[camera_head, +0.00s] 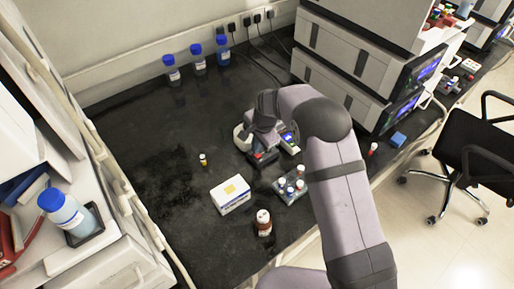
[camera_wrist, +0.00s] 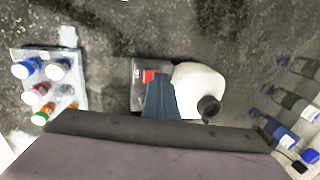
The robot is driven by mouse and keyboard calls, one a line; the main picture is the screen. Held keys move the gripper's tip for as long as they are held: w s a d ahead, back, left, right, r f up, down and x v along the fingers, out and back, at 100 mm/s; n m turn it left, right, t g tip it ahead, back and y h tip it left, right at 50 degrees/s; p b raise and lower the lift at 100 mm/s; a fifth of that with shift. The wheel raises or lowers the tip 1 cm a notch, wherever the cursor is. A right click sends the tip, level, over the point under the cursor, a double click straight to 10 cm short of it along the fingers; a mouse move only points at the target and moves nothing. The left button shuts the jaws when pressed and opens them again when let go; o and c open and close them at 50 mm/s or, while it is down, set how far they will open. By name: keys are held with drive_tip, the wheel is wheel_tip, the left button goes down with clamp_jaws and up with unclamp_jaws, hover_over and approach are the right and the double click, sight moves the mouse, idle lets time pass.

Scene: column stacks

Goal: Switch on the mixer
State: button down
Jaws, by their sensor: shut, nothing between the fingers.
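The mixer shows in the wrist view as a dark grey box (camera_wrist: 138,72) with a red switch (camera_wrist: 150,75), beside a rounded white body (camera_wrist: 197,84) with a black knob. In the head view its white part (camera_head: 241,138) and its dark front with red (camera_head: 262,158) show partly behind my arm. My gripper (camera_wrist: 159,82) is shut and empty. Its bluish fingertips are over the box, at the lower edge of the red switch. Whether they touch it I cannot tell. My wrist hides the fingertips in the head view.
A white box (camera_head: 230,195), a brown-and-white bottle (camera_head: 263,222) and a small vial (camera_head: 203,160) stand in front. Blue-capped bottles (camera_head: 198,60) line the back wall. Stacked instruments (camera_head: 345,80) are behind right.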

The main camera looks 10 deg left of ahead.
drive_tip(key=shift+s+d+f, duration=0.15)
drive_tip(key=shift+s+f, duration=0.05)
drive_tip(key=shift+f, duration=0.05)
drive_tip(key=shift+s+d, duration=0.55)
drive_tip(key=shift+r, duration=0.1)
drive_tip(key=shift+r+p, duration=0.55)
drive_tip(key=shift+p, duration=0.15)
drive_tip(key=p+v, duration=0.2)
drive_tip(key=v, duration=0.1)
drive_tip(key=shift+r+p, duration=0.25)
drive_tip(key=shift+p, duration=0.15)
drive_tip(key=shift+d+r+b, duration=0.1)
drive_tip(key=shift+r+b, duration=0.15)
drive_tip(key=shift+b, duration=0.35)
drive_tip(key=b+v, duration=0.2)
drive_tip(key=v, duration=0.6)
drive_tip(key=shift+s+r, duration=0.2)
drive_tip(key=shift+r, duration=0.2)
drive_tip(key=shift+d, duration=0.1)
